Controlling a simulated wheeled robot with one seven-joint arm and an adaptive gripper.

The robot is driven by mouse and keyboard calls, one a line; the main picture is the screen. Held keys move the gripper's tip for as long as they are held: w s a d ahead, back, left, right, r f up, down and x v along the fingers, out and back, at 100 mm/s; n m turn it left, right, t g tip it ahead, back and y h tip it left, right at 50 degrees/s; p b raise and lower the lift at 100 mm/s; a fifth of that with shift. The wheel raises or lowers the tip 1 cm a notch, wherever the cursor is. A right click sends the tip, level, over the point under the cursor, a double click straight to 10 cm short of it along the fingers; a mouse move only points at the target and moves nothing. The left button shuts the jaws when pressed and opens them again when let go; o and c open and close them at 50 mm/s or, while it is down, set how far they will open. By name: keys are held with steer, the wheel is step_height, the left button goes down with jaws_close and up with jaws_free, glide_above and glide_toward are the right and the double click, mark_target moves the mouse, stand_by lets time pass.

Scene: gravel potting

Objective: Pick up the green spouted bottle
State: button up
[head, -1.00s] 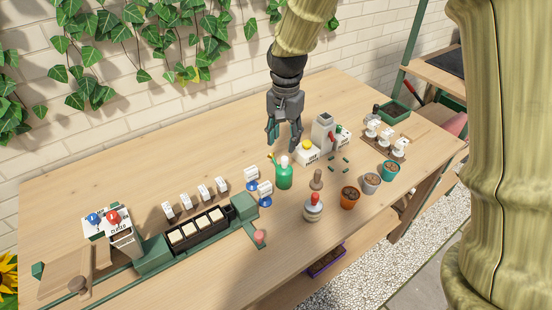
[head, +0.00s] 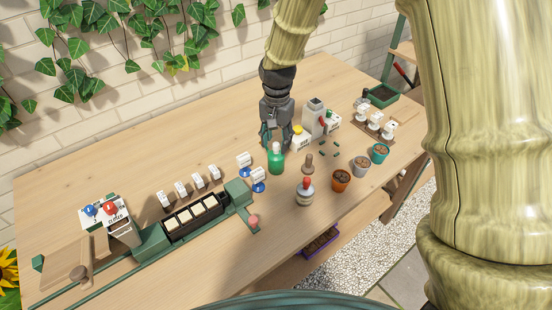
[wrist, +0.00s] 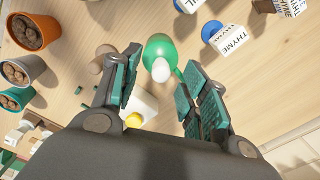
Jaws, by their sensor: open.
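The green bottle (head: 276,163) stands upright on the table, with a white top. In the wrist view the green bottle (wrist: 157,43) shows from above, just past and between the fingertips, its white top toward me. My gripper (head: 277,138) is in the head view just behind and above the bottle, pointing down. In the wrist view my gripper (wrist: 160,72) is open, its two green-padded fingers apart with nothing gripped. Whether a finger touches the bottle cannot be told.
A white box with a yellow knob (head: 297,141) stands close behind my gripper. White tags on blue bases (head: 257,183) stand left of the bottle. A red-topped bottle (head: 305,194) and a brown stopper-like piece (head: 308,164) are on its right, with several pots (head: 341,182) beyond.

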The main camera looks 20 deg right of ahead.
mark_target(271, 153)
steer(key=shift+w+d+f, duration=0.1)
steer(key=shift+w+f, duration=0.05)
steer(key=shift+f, duration=0.45)
steer(key=shift+w+f, duration=0.1)
steer(key=shift+f, duration=0.45)
steer(key=shift+s+f, duration=0.2)
steer(key=shift+f, duration=0.05)
steer(key=shift+w, duration=0.1)
steer(key=shift+c, duration=0.3)
jaws_close()
